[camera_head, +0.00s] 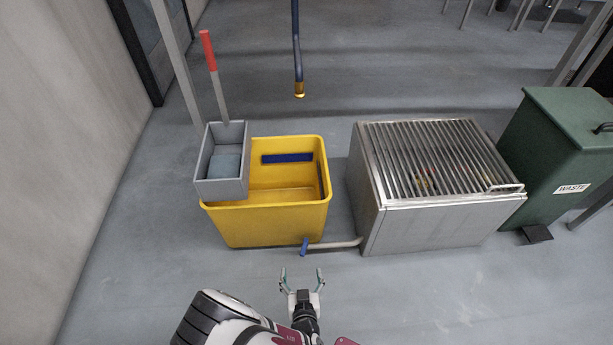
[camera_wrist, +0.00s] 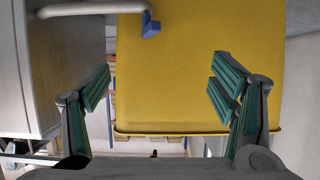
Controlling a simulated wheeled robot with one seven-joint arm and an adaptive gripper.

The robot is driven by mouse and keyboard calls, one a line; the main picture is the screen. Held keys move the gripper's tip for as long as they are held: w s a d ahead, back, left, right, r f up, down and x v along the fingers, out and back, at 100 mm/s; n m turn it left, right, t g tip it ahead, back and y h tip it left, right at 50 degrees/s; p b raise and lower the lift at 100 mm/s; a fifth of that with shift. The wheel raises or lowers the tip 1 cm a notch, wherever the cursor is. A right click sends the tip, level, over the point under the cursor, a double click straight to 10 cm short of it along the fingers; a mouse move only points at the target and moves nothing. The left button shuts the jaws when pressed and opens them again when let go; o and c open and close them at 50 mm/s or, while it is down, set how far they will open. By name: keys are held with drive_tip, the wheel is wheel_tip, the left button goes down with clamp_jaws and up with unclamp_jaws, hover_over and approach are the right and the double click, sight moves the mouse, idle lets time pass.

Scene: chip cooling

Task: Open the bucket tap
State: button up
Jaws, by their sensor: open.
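The yellow bucket (camera_head: 265,222) stands on the floor left of centre in the head view. Its tap has a blue handle (camera_head: 304,246) at the lower right front of the bucket, beside a grey pipe (camera_head: 335,245). In the wrist view the blue handle (camera_wrist: 151,27) shows near the top, against the yellow bucket wall (camera_wrist: 175,85). My gripper (camera_head: 302,273) is open and empty, just in front of the handle and apart from it. In the wrist view the handle lies beyond the spread green-padded fingers (camera_wrist: 162,78), between them from side to side.
A steel box with a slatted top (camera_head: 432,212) stands right of the bucket, joined by the pipe. A grey wringer (camera_head: 221,188) with a red-handled mop sits on the bucket's left. A hose (camera_head: 297,50) hangs behind. A green waste bin (camera_head: 550,160) stands far right. The front floor is clear.

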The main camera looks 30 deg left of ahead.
drive_tip(key=w+a+r+m+g+h+p, duration=0.1)
drive_tip(key=w+r+p, duration=0.2)
drive_tip(key=r, duration=0.6)
drive_tip(key=w+a+r+m+g+h+p, duration=0.1)
drive_tip(key=w+r, duration=0.4)
drive_tip(key=r, duration=0.5)
drive_tip(key=w+a+r+m+g+h+p, duration=0.1)
drive_tip(key=w+r+p, duration=0.3)
drive_tip(key=r, duration=0.6)
drive_tip(key=shift+a+m+h+p, duration=0.3)
drive_tip(key=shift+a+m+p, duration=0.4)
drive_tip(key=shift+a+m, duration=0.15)
drive_tip(key=shift+d+r, duration=0.1)
